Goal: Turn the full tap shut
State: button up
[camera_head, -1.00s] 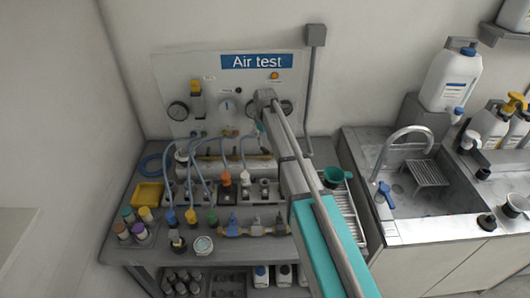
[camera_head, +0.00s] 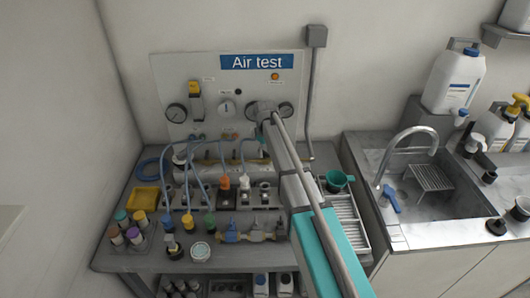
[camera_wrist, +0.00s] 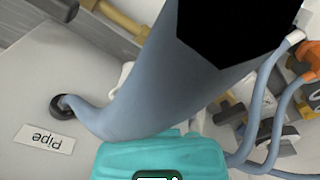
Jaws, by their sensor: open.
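I cannot read which is the full tap. My gripper (camera_head: 262,138) is small and partly hidden by my arm in front of the test panel, behind the manifold. In the wrist view its teal part (camera_wrist: 150,155) fills the bottom edge; the fingertips are not clear. It is open and I see nothing held.
The "Air test" panel (camera_head: 225,90) with gauges stands behind the bench. Thin blue hoses (camera_head: 205,190) loop over the bench. A yellow tray (camera_head: 146,198) and colour-capped jars are left; a white rack (camera_head: 345,222) with a green cup (camera_head: 338,181) is right. A sink (camera_head: 430,215) lies beyond.

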grip_shut()
dwell(0.5)
jog(key=m, duration=0.8)
jog(key=shift+m, duration=0.4)
dwell(0.3)
